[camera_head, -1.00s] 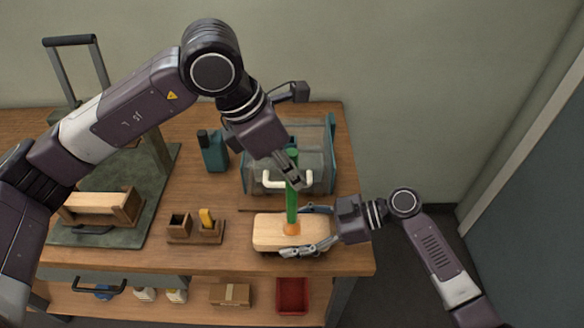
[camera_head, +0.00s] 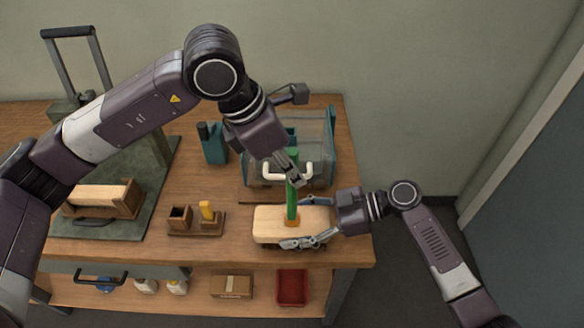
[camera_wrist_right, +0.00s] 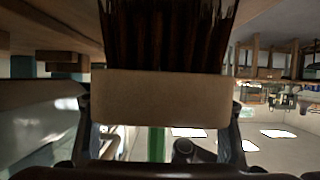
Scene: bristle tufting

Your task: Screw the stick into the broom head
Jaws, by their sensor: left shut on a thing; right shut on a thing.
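The broom head is a pale wooden block (camera_head: 266,226) at the bench's front right, flat side up. In the right wrist view the block (camera_wrist_right: 160,98) fills the middle, with dark bristles (camera_wrist_right: 170,35) on its other side. My right gripper (camera_head: 310,226) is shut on the block, a finger along each long side. The green stick (camera_head: 291,208) stands nearly upright on the block, its orange lower end (camera_head: 292,222) at the block's top. The stick (camera_wrist_right: 157,145) also shows in the right wrist view. My left gripper (camera_head: 294,180) is shut on the stick's upper part. Thread engagement is hidden.
A clear, teal-sided box (camera_head: 327,140) with a white handle stands close behind the stick. The bench edge lies just in front.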

